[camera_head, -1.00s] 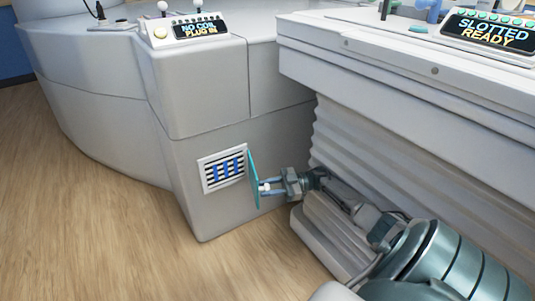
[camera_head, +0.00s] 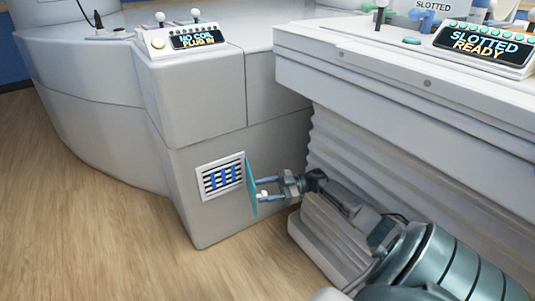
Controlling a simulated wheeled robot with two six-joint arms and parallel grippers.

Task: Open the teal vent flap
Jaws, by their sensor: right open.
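The teal vent flap (camera_head: 252,187) stands swung out at a wide angle from the right edge of a white vent frame (camera_head: 201,187), low on the grey housing. The slatted vent opening with blue strips behind it (camera_head: 223,176) is uncovered. A small white knob (camera_head: 263,194) shows on the flap's right side. My right gripper (camera_head: 262,189) comes in from the right with its fingers apart around the knob, close to the flap. I cannot tell whether a finger touches it. My left gripper is not in view.
A white table (camera_head: 390,85) with a pleated skirt (camera_head: 350,150) stands right of the vent, close to my right arm. Wooden floor (camera_head: 90,220) is clear at left.

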